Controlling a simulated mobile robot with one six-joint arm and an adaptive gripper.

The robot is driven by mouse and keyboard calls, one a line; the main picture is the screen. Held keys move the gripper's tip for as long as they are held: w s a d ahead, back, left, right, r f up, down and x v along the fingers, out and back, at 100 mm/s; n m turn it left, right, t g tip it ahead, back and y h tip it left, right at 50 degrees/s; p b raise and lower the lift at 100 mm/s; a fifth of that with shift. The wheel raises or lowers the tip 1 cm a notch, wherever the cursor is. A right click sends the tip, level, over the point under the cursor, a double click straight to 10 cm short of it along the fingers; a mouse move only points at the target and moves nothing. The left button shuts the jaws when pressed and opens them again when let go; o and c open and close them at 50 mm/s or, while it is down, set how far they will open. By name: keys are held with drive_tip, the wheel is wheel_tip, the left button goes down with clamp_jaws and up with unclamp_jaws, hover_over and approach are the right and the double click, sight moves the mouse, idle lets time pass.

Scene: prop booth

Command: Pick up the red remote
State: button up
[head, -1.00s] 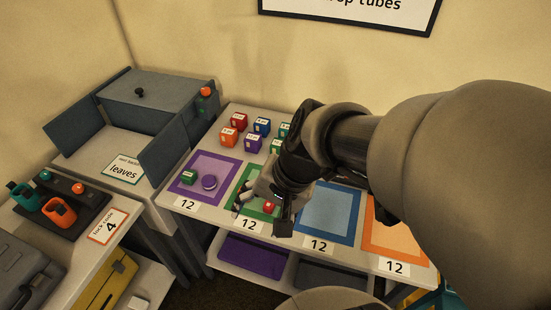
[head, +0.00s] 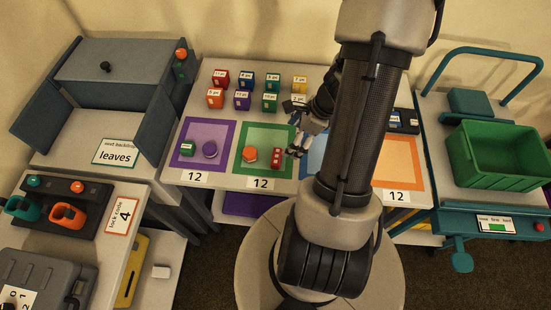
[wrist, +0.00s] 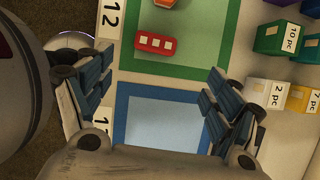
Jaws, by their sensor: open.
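The red remote (head: 277,158) lies on the right part of the green-bordered mat (head: 245,134), beside an orange round piece (head: 249,154). In the wrist view the remote (wrist: 160,43) shows pale spots on its top and lies beyond the fingers, near the top. My gripper (head: 297,138) is open and empty, above the table just right of the remote. In the wrist view my open fingers (wrist: 155,88) spread over the blue-bordered mat (wrist: 165,120). My arm hides most of the blue mat in the head view.
Several small labelled boxes (head: 242,99) stand behind the mats. The purple mat (head: 190,165) at left holds a green box and a purple disc. The orange mat (head: 408,160) is at right. A cart with a green crate (head: 500,155) stands further right.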

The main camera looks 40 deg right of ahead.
drive_tip(key=b, duration=0.2)
hover_over(275, 156)
drive_tip(key=s+d, duration=0.2)
drive_tip(key=d, duration=0.1)
wheel_tip(275, 156, down, 5)
drive_tip(key=shift+s+a+f, duration=0.1)
drive_tip(key=shift+a+f, duration=0.05)
drive_tip(key=shift+f, duration=0.05)
drive_tip(key=b+x, duration=0.2)
drive_tip(key=a+b+x, duration=0.1)
drive_tip(key=x, duration=0.2)
drive_tip(key=shift+b, duration=0.4)
drive_tip(key=shift+c, duration=0.5)
drive_tip(key=c, duration=1.1)
drive_tip(key=shift+o, duration=0.2)
drive_tip(key=shift+r, duration=0.15)
